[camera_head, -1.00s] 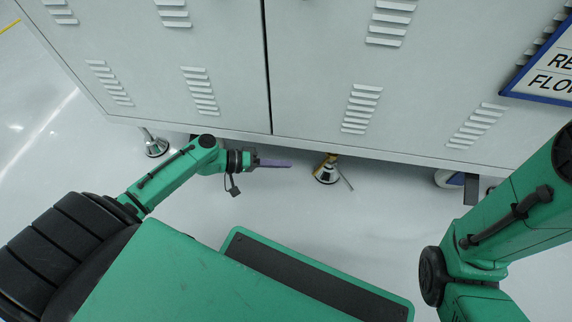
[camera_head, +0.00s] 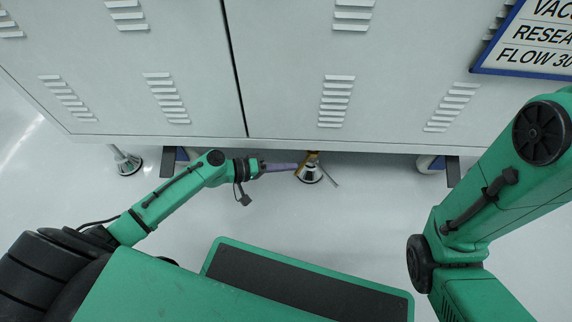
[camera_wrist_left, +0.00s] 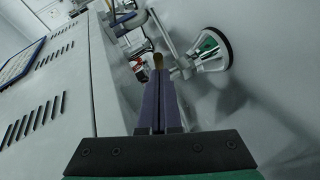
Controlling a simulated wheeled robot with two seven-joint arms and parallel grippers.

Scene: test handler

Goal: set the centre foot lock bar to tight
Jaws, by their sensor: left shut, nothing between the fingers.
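The centre foot (camera_head: 310,175) is a shiny cone-shaped levelling foot under the cabinet's lower edge. A thin grey lock bar (camera_head: 330,179) sticks out from it toward the lower right. A yellow part (camera_head: 313,157) shows above the foot. My left gripper (camera_head: 296,167) is shut and empty, its purple fingers pointing right, with the tips close at the foot's left side. In the left wrist view the foot (camera_wrist_left: 212,50) and the bar (camera_wrist_left: 163,33) lie just beyond the fingertips (camera_wrist_left: 160,75). I cannot tell whether they touch. My right gripper is out of view.
The grey cabinet (camera_head: 190,60) overhangs the foot closely. A blue-framed sign (camera_head: 530,40) hangs at upper right. White floor (camera_head: 380,215) is clear in front.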

